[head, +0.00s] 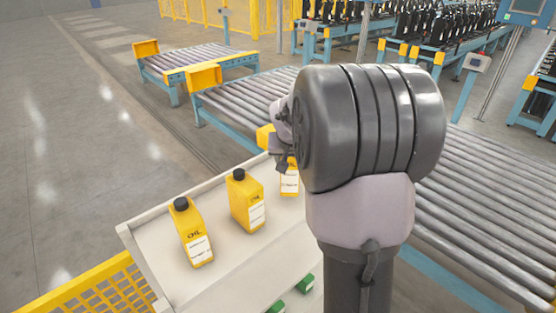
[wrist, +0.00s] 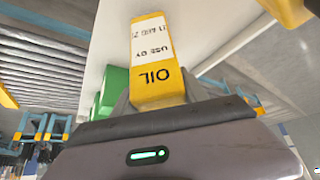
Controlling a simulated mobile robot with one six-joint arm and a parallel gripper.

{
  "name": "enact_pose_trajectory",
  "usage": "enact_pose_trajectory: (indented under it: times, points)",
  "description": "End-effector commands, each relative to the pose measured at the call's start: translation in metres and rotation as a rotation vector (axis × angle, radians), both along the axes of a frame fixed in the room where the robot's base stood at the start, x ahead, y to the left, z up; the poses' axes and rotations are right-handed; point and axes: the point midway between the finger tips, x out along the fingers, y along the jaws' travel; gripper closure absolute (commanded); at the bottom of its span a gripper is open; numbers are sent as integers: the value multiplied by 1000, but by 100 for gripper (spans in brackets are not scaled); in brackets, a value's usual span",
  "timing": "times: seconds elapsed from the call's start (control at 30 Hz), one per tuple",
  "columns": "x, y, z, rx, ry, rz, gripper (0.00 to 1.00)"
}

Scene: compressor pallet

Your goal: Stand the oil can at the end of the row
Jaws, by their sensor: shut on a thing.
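My gripper (head: 284,160) is mostly hidden behind my arm in the head view. It is shut on a yellow oil can (head: 289,182), whose label shows below the fingers. In the wrist view, the held oil can (wrist: 157,88) lies between the jaws, with its white label and the word OIL facing the camera. Two more yellow oil cans with black caps, a middle one (head: 247,203) and a left one (head: 193,237), stand upright in a row to the left of it. I cannot tell whether the held can touches the surface.
The cans stand on a pale tray-like surface with a raised rim (head: 150,213). Green items (head: 304,284) lie at its near side. A roller conveyor (head: 480,200) is to the right and behind. A yellow mesh panel (head: 100,290) is at the lower left.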

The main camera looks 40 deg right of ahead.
Motion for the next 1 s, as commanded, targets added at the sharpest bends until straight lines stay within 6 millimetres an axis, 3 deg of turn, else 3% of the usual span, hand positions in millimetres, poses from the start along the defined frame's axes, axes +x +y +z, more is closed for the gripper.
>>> enact_pose_trajectory:
  times: [0.13,0.53,0.57,0.63,0.67,1.0]
  points:
    - [-2,0,-24,2,4,-1,100]
    - [-2,0,-30,2,1,-1,100]
    - [-2,1,-30,3,4,-1,45]
    - [-2,1,-30,3,4,-1,32]
    - [-2,1,-29,3,4,-1,27]
    - [-2,1,-25,3,4,-1,27]
